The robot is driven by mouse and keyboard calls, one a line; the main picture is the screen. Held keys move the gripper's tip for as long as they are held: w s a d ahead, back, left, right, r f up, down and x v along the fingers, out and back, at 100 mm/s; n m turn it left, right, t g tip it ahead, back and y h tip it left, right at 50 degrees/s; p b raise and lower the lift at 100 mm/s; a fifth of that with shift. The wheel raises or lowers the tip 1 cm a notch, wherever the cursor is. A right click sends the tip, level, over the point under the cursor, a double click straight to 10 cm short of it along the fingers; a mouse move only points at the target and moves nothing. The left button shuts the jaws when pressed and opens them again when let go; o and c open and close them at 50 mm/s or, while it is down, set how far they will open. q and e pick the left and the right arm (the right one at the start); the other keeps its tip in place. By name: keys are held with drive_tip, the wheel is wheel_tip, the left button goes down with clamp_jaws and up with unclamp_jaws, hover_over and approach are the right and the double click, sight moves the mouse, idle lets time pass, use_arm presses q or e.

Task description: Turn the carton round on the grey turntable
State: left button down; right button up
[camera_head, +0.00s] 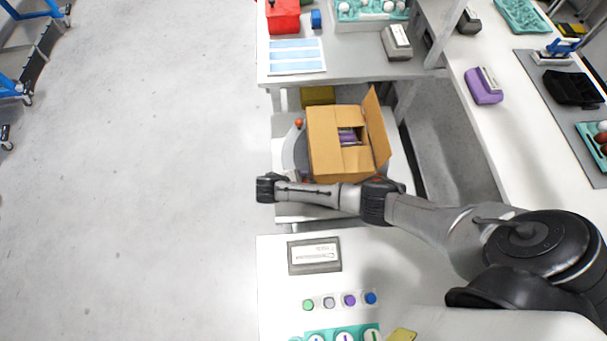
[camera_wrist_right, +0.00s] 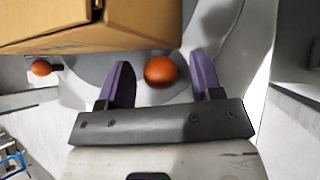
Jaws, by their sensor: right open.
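The cardboard carton (camera_head: 324,155) stands upright on the grey turntable (camera_head: 289,156), with a flap raised on its right side and purple contents showing through the open top. Its lower edge also shows in the right wrist view (camera_wrist_right: 50,38). Orange knobs stand at the turntable's rim, one (camera_head: 299,123) at the upper left in the head view. In the right wrist view, my right gripper (camera_wrist_right: 161,78) is open, with one orange knob (camera_wrist_right: 160,71) appearing between its purple fingertips; contact cannot be told. Another knob (camera_wrist_right: 41,68) is farther left. My left gripper is not in view.
My right arm crosses the head view in front of the carton. A grey labelled box (camera_head: 315,257) and several coloured buttons (camera_head: 349,300) are on the near table. A red bin (camera_head: 283,17) and a blue-striped sheet (camera_head: 296,56) lie on the far table.

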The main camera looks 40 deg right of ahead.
clamp_jaws()
idle(0.5)
